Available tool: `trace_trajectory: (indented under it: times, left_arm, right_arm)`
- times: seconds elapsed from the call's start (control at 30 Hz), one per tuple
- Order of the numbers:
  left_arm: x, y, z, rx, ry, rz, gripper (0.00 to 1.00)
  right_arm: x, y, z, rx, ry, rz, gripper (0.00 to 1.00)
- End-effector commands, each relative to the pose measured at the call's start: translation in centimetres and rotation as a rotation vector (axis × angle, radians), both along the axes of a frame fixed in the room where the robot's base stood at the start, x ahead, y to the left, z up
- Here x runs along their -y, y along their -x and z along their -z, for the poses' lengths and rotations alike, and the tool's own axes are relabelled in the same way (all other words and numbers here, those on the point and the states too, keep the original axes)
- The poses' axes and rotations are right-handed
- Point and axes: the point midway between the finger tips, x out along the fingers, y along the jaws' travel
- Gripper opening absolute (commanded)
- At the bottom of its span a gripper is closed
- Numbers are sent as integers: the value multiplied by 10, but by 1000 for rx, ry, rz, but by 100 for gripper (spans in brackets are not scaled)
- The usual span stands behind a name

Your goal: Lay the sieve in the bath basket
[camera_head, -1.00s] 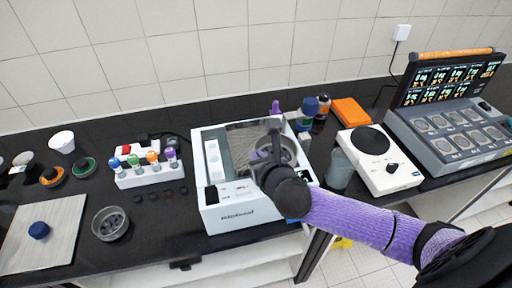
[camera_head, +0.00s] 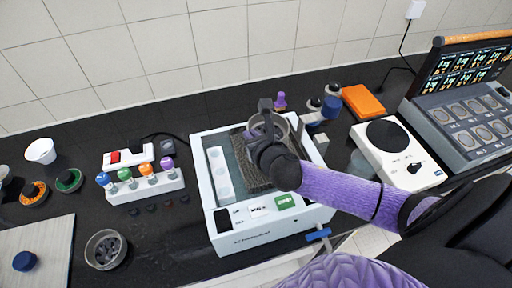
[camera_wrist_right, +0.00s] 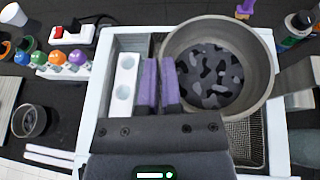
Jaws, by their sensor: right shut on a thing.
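The sieve, a round grey metal pan with dark grey patches inside (camera_wrist_right: 213,78), is held at its left rim by my right gripper (camera_wrist_right: 160,85). A flat handle or tab juts from its right side. In the head view the sieve (camera_head: 281,127) is over the back right of the white bath (camera_head: 222,226), partly hidden by my gripper (camera_head: 266,118). The wire mesh basket (camera_wrist_right: 247,145) shows below the sieve in the bath; it also shows in the head view (camera_head: 248,172). I cannot tell whether the sieve touches it. My left gripper is out of view.
A tube rack (camera_head: 147,190) with coloured caps and a metal bowl (camera_head: 105,249) stand left of the bath. A white balance-like device (camera_head: 398,157), orange box (camera_head: 363,101) and bottles (camera_head: 331,104) are to the right. A purple-topped item (camera_head: 281,100) stands behind the bath.

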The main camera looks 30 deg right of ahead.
Motion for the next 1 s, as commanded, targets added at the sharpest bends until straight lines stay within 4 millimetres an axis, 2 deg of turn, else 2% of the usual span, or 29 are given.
trace_trajectory:
  times: [0.03,0.17,0.33,0.67,0.7,0.83,1.0]
  left_arm:
    - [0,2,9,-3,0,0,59]
    - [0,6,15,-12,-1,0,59]
    - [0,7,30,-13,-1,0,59]
    - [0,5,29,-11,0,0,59]
    - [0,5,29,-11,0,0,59]
    - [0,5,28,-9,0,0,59]
    - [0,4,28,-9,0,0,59]
  right_arm:
    - [0,0,16,-3,-2,2,0]
    - [0,0,34,-1,-2,2,0]
    - [0,1,66,-2,-1,3,0]
    - [0,0,68,0,0,0,0]
    - [0,0,68,0,0,0,12]
    - [0,0,67,0,0,0,39]
    - [0,0,67,0,0,0,41]
